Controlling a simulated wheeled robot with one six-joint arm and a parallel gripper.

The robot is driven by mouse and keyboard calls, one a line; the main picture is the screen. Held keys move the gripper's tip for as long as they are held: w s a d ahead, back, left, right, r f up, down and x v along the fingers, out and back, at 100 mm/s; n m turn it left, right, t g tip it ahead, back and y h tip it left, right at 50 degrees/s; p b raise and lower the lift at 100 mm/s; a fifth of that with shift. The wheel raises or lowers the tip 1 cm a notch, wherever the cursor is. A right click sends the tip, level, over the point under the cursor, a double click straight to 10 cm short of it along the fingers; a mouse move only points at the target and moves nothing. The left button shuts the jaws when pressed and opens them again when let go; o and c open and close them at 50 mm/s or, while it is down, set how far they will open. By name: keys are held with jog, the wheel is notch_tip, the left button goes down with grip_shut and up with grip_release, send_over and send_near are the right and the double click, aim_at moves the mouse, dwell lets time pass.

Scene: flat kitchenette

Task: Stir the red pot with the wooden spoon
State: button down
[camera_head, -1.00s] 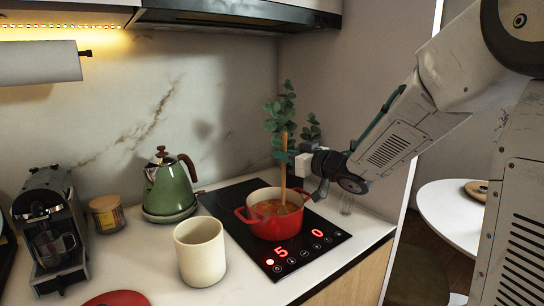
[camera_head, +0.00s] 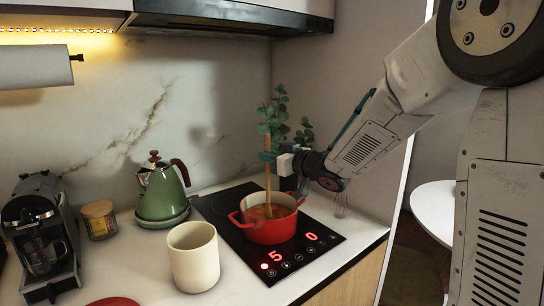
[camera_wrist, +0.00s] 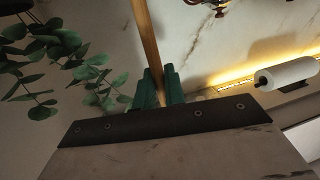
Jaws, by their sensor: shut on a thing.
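The red pot (camera_head: 268,232) stands on the black cooktop and holds an orange-red soup with pieces in it. The wooden spoon (camera_head: 268,180) stands nearly upright with its lower end in the soup; its bowl is hidden. My gripper (camera_head: 273,156) is above the pot, reaching in from the right, and is shut on the spoon's handle. In the wrist view the green fingertips (camera_wrist: 158,88) close around the handle (camera_wrist: 147,35).
The cooktop (camera_head: 222,203) shows red digits. A green kettle (camera_head: 162,192), a cream canister (camera_head: 194,257), a jar (camera_head: 99,219) and a coffee machine (camera_head: 40,235) stand to the left. A leafy plant (camera_head: 274,115) is behind the spoon. A range hood (camera_head: 235,18) hangs above.

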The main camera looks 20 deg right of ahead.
jog(key=shift+r, duration=5.9)
